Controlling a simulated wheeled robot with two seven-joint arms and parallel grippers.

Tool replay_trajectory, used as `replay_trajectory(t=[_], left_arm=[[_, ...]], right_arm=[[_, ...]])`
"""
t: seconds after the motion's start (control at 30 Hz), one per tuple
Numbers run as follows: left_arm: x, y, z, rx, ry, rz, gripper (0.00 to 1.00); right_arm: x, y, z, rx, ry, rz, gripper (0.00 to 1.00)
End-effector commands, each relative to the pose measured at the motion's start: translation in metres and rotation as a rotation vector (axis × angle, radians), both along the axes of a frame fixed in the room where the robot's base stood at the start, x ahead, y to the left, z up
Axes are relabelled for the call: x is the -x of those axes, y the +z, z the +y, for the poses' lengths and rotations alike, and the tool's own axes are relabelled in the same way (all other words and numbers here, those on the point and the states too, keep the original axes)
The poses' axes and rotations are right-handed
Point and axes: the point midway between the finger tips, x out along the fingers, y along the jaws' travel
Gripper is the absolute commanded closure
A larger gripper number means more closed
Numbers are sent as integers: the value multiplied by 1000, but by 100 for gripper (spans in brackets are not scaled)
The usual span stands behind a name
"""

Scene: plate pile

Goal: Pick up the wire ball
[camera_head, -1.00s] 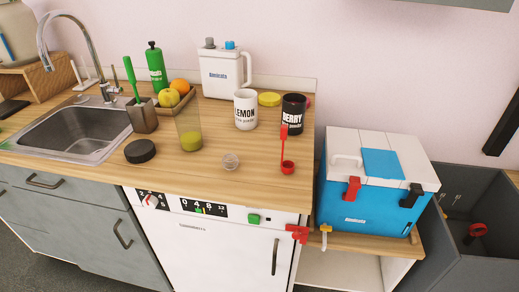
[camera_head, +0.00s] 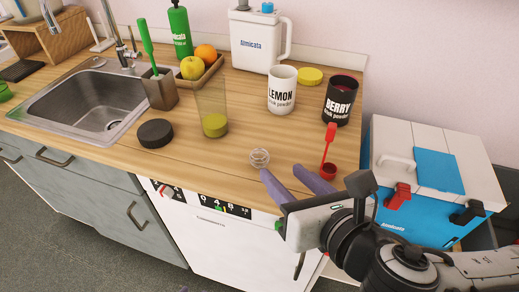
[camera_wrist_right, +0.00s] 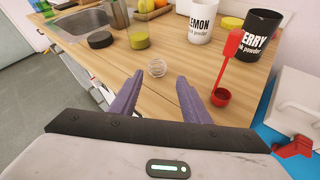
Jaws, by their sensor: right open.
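The wire ball (camera_head: 259,158) is a small silvery coil on the wooden counter, in front of the lemon mug. In the right wrist view the wire ball (camera_wrist_right: 157,68) lies just beyond the fingertips, between their lines and nearer the left finger. My right gripper (camera_head: 288,177) comes in from the lower right with purple fingers, open and empty, at the counter's front edge. The fingers (camera_wrist_right: 160,82) also show spread apart in the right wrist view.
A red scoop (camera_head: 328,168) stands just right of the fingers. The lemon mug (camera_head: 282,92), black berry mug (camera_head: 340,103), glass with green liquid (camera_head: 213,115) and black lid (camera_head: 155,133) surround the ball. A blue and white cooler (camera_head: 440,175) is at right.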

Motion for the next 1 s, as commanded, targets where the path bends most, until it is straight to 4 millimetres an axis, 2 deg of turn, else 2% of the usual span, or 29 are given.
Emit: replay_trajectory(t=[0.03, 0.2, 0.3, 0.47, 0.8, 1.0], left_arm=[[-1, -12, 0, -1, -1, -2, 69], [3, -33, -2, -5, -9, 12, 69], [5, -27, -5, -2, -12, 15, 69], [3, -21, -8, 4, -14, 4, 69], [3, -23, -8, 5, -13, 5, 69], [4, -25, -7, 3, -13, 8, 69]], right_arm=[[-5, -8, 2, 2, 1, -6, 57], [-20, -13, 9, -1, -1, -4, 57], [-32, -15, 14, 0, -1, 0, 57], [-40, -20, 19, -2, 0, 2, 57], [-75, -41, 39, -2, 0, 0, 57], [-79, -43, 40, -3, 1, 1, 57]])
